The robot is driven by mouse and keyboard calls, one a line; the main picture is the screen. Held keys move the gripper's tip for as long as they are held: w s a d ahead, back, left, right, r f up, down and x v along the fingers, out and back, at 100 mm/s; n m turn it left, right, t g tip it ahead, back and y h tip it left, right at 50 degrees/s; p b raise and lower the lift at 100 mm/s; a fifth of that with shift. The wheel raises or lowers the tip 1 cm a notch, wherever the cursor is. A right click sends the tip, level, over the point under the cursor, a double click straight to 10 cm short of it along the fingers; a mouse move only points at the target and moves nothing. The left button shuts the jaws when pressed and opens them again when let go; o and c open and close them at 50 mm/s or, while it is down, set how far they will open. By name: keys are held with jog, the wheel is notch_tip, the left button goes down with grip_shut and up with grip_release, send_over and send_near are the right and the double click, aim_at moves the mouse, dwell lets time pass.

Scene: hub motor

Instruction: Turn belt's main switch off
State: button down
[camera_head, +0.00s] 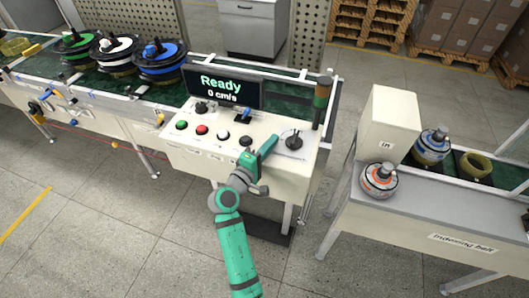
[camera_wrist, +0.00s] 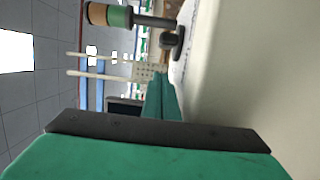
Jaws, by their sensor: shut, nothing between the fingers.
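The control panel (camera_head: 226,143) carries a screen (camera_head: 224,88) reading "Ready 0 cm/s". A dark rotary switch with a handle (camera_head: 294,141), apparently the main switch, sits on a pale round plate at the panel's right end. A dark knob, likely the same switch, shows at the top of the wrist view (camera_wrist: 174,43). My gripper (camera_head: 270,143) is shut and empty, just left of this switch and close above the panel's front part. Its green fingers (camera_wrist: 164,97) also show in the wrist view, apart from the knob. The switch's exact setting is too small to read.
Green (camera_head: 182,125), red (camera_head: 202,130) and white buttons, plus several dark knobs, line the panel left of my gripper. A signal tower (camera_head: 321,100) stands behind the switch. Hub motors sit on the belt at left. The indexing belt (camera_head: 420,235) stands at right, across a floor gap.

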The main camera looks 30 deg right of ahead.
aim_at(281, 151)
jog(key=shift+s+d+f, duration=0.1)
jog(key=shift+s+d, duration=0.4)
jog(key=shift+s, duration=0.25)
jog(key=shift+s+d, duration=0.65)
jog(key=shift+w+a, duration=0.1)
jog(key=shift+a, duration=0.05)
